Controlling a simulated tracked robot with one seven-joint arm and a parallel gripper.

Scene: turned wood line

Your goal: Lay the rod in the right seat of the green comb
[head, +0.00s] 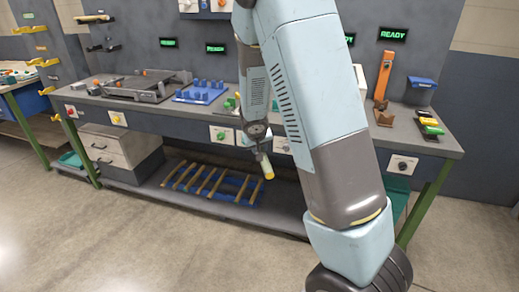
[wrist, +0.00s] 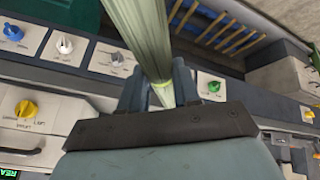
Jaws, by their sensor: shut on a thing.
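My gripper (head: 259,146) is shut on the rod (head: 266,167) and holds it in front of the bench edge, above the lower shelf. In the head view only a short pale piece with a yellow end shows, pointing down and tilted. In the wrist view the rod (wrist: 148,38) is a pale green bar running up from between the jaws (wrist: 163,92). The green comb is not clearly seen. A small green piece (head: 230,103) on the bench top, left of my arm, may be part of it; my arm hides the bench behind.
The bench (head: 140,107) carries a grey fixture (head: 146,84) and a blue block with pegs (head: 201,92) at left. An orange upright (head: 383,76) and a tray of coloured pieces (head: 430,126) stand at right. A blue rack with wooden bars (head: 212,184) lies on the lower shelf.

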